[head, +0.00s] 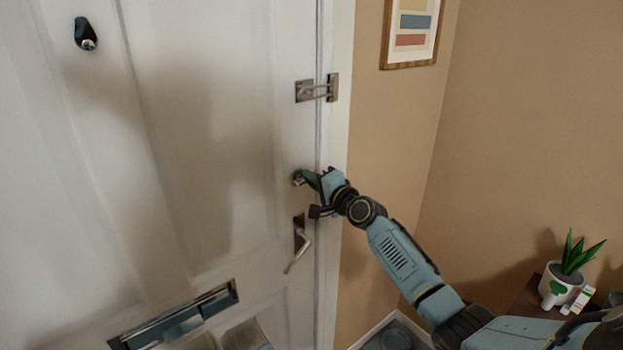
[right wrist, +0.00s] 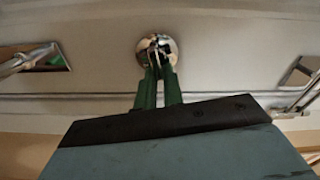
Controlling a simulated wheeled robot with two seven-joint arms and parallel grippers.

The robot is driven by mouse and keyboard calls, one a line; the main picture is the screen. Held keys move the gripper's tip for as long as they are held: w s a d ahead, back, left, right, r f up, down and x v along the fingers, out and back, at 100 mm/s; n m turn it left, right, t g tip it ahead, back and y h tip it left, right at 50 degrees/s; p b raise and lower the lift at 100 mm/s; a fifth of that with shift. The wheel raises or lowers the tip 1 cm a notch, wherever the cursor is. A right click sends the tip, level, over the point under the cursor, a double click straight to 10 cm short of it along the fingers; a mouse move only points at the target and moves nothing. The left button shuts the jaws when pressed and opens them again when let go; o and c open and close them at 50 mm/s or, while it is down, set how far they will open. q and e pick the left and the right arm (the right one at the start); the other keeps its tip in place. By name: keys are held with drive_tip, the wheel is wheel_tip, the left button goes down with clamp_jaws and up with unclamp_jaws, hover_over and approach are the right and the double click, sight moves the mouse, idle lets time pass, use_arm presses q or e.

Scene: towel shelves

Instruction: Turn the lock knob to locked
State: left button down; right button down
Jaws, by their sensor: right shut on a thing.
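The lock knob (head: 297,178) is a small shiny metal piece on the white door (head: 215,130), near the door's right edge and above the lever handle (head: 300,240). In the right wrist view the knob's round chrome plate (right wrist: 170,50) is at the top centre. My right gripper (head: 308,178) is at the knob, its green fingers (right wrist: 158,72) shut on the thumb-turn in front of the plate. The fingers partly hide the knob, so its exact angle is unclear. My left gripper is not in view.
A metal latch (head: 316,90) bridges door and frame above the knob. A mail slot (head: 180,315) is low on the door. A potted plant (head: 567,275) stands at the lower right. A framed picture (head: 411,30) hangs on the tan wall.

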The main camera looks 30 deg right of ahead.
drive_tip(key=shift+f+m, duration=0.2)
drive_tip(key=shift+m, duration=1)
drive_tip(key=c, duration=1.5)
unclamp_jaws()
drive_tip(key=shift+s, duration=0.15)
drive_tip(key=s, duration=0.8)
drive_tip(key=s+d, duration=0.1)
drive_tip(key=s, duration=0.4)
